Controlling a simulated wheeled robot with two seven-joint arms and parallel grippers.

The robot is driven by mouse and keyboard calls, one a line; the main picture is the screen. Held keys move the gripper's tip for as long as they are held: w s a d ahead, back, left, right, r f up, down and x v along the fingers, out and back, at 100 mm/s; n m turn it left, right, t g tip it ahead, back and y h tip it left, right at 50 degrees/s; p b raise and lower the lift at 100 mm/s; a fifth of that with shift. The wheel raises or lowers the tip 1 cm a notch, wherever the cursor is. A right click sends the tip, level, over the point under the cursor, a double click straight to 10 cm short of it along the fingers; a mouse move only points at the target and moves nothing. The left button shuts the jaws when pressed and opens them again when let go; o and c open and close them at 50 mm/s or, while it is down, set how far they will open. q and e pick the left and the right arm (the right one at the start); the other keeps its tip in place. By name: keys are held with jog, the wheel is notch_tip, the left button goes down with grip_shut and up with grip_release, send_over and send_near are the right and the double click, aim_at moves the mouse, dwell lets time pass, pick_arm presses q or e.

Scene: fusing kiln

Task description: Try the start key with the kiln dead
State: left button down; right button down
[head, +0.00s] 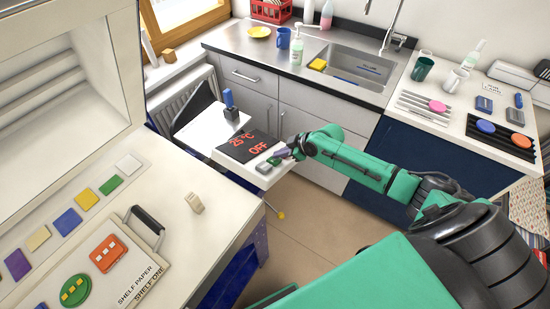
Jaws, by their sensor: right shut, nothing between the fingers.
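The controller panel (228,149) stands on a white box between the work table and the sink unit. Its dark display (249,146) reads "25 °C" and "OFF" in red. A green key (274,161) and a grey key (263,168) sit on its right front part. My right gripper (283,154) is shut and empty, with its tips close to the green key. I cannot tell whether they touch it. The cream kiln (60,70) stands at the left, its chamber front open to view. My left gripper is out of view.
A shelf board (150,250) with a black handle and coloured glass pieces lies on the left table. A small beige block (194,203) stands near its right side. The sink (350,75) is behind. A tool counter (455,125) is at right.

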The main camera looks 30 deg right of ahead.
dwell(0.3)
jog(key=shift+w+d+r+p, duration=0.1)
jog(key=shift+d+r+p, duration=0.1)
jog(key=shift+r, duration=0.2)
jog(key=shift+w+d+r+p, duration=0.1)
jog(key=shift+d+r+p, duration=0.05)
jog(key=shift+r, duration=0.25)
jog(key=r, duration=0.1)
jog(key=d+r+p, duration=0.1)
jog(key=r, duration=0.1)
jog(key=w+d+r, duration=0.1)
jog(key=shift+r+p, duration=0.3)
jog(key=shift+p, duration=0.1)
jog(key=shift+f, duration=0.1)
dwell(0.4)
